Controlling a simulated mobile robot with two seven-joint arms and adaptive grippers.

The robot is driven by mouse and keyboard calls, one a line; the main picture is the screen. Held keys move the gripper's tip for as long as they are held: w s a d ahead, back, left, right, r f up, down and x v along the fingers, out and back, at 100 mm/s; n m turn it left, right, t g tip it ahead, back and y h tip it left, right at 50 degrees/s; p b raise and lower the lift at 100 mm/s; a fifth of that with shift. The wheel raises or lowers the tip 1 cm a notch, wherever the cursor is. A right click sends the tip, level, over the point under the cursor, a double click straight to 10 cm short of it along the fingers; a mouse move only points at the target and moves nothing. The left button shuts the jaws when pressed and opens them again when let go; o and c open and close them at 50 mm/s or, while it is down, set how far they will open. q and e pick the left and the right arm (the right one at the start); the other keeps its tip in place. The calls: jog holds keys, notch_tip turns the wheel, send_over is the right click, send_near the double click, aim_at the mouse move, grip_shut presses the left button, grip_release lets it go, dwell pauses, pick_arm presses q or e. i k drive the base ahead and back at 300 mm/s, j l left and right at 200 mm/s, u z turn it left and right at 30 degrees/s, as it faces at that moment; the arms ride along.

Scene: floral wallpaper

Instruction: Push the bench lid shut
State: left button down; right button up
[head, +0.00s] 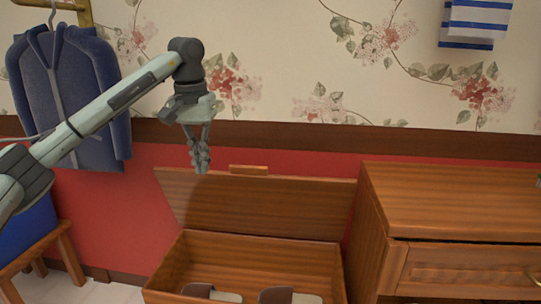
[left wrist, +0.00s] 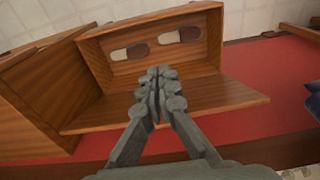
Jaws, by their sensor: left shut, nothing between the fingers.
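The wooden bench (head: 245,258) stands low against the red wall with its lid (head: 258,205) raised, leaning back near the wall. A small wooden handle block (head: 248,170) sits on the lid's top edge. Inside the bench is a pair of slippers (head: 290,297). My left gripper (head: 200,165) points down near the top left of the lid, its fingers together and empty. In the left wrist view, the shut fingers (left wrist: 160,80) appear in front of the lid (left wrist: 200,98) and the open box (left wrist: 150,50). Whether they touch the lid is unclear. My right gripper is out of view.
A wooden cabinet (head: 455,205) with a drawer stands close at the bench's right. A blue jacket (head: 65,95) hangs at the left above a wooden stool (head: 50,250) with a blue item on it. A striped towel (head: 478,20) hangs at upper right.

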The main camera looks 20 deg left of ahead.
aim_at(245, 198)
jog(key=i, duration=0.95)
